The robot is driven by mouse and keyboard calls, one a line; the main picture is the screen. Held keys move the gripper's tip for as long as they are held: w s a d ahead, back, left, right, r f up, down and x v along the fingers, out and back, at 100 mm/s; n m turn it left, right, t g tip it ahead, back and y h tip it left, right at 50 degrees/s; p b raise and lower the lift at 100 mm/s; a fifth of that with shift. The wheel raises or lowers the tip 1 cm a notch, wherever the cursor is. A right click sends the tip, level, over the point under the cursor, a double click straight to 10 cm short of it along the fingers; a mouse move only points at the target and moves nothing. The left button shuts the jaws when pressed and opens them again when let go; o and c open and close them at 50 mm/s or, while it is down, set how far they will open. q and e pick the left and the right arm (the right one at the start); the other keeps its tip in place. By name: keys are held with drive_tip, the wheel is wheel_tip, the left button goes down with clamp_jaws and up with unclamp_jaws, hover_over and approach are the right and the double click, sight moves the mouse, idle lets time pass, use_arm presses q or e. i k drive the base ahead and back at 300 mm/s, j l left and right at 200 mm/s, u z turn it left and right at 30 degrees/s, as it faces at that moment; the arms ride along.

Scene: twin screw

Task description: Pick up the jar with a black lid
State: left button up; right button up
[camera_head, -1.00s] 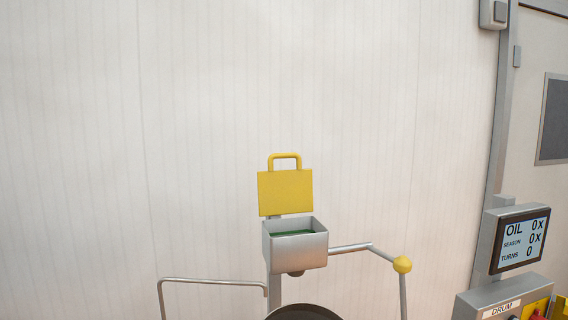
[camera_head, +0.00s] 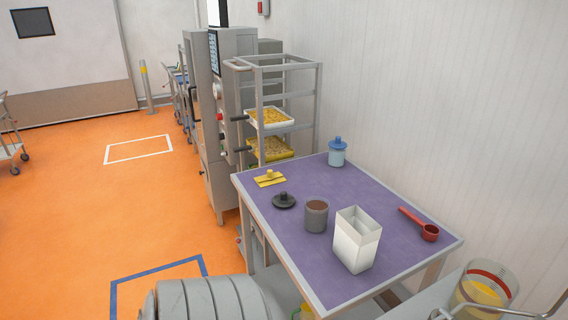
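A black lid (camera_head: 284,200) with a knob lies flat on the purple-topped table (camera_head: 385,217), apart from any jar. Beside it to the right stands an open grey jar (camera_head: 316,216) with brown contents visible at its top. A clear jar with a blue lid (camera_head: 337,152) stands at the table's far corner. No jar with a black lid on it shows. Neither of my grippers is in view.
The table also holds a white open container (camera_head: 356,240), a red scoop (camera_head: 420,224) and a yellow piece (camera_head: 269,178). A rack with trays (camera_head: 270,117) stands behind. A yellow-filled pitcher (camera_head: 484,290) is at lower right. Orange floor (camera_head: 150,205) is open at left.

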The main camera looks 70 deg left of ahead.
sight(317, 208)
drive_tip(key=u, duration=1.9)
drive_tip(key=z, duration=2.35)
drive_tip(key=u, duration=2.35)
drive_tip(key=i+j, duration=0.2)
drive_tip(key=j, duration=0.15)
drive_tip(key=i+j, duration=0.4)
drive_tip(key=j, duration=0.25)
drive_tip(key=z, duration=0.05)
